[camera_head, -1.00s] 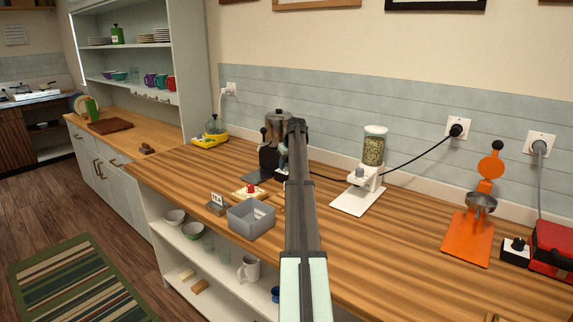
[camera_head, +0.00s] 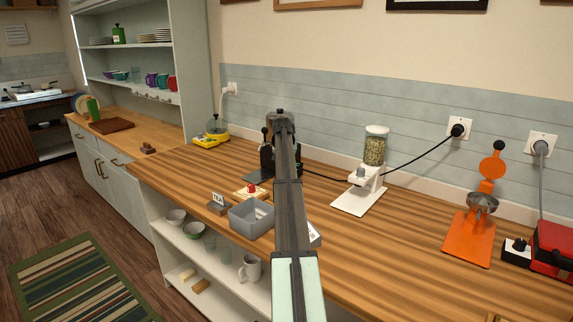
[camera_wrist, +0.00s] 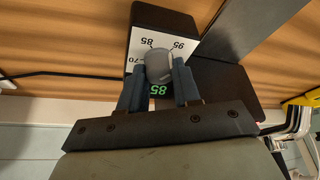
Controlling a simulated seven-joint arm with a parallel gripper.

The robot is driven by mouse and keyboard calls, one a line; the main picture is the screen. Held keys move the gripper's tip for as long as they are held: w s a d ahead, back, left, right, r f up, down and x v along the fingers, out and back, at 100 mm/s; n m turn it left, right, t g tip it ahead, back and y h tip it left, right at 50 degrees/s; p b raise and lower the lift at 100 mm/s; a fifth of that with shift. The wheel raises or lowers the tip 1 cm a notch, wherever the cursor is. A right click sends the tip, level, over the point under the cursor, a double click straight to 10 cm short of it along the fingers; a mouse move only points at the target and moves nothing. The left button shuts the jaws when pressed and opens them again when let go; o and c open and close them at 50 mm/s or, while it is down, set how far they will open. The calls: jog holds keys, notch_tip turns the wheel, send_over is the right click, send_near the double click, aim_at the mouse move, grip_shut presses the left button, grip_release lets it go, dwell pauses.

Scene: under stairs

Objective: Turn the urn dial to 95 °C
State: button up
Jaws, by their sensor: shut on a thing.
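The urn shows in the wrist view as a dark body (camera_wrist: 225,85) with a white dial plate (camera_wrist: 143,47), seen upside down. The plate bears the marks 70, 85 and 95. The grey dial knob (camera_wrist: 158,63) sits between the two blue fingers of my gripper (camera_wrist: 158,82), which is shut on it. A green display (camera_wrist: 158,90) below the knob in the picture reads 85. I cannot make out a pointer on the knob. In the head view my arm hides most of the urn; a dark part of it (camera_head: 266,157) shows beside the arm.
A grey bin (camera_head: 251,218) and a board with a red-topped item (camera_head: 252,191) stand left of my arm. An orange stand (camera_head: 467,238) is farther right.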

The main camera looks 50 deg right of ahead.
dwell(0.3)
jog(key=o, duration=1.1)
jog(key=shift+c, duration=0.2)
jog(key=shift+r, duration=0.15)
jog(key=v, duration=1.3)
jog(key=shift+a+r, duration=0.25)
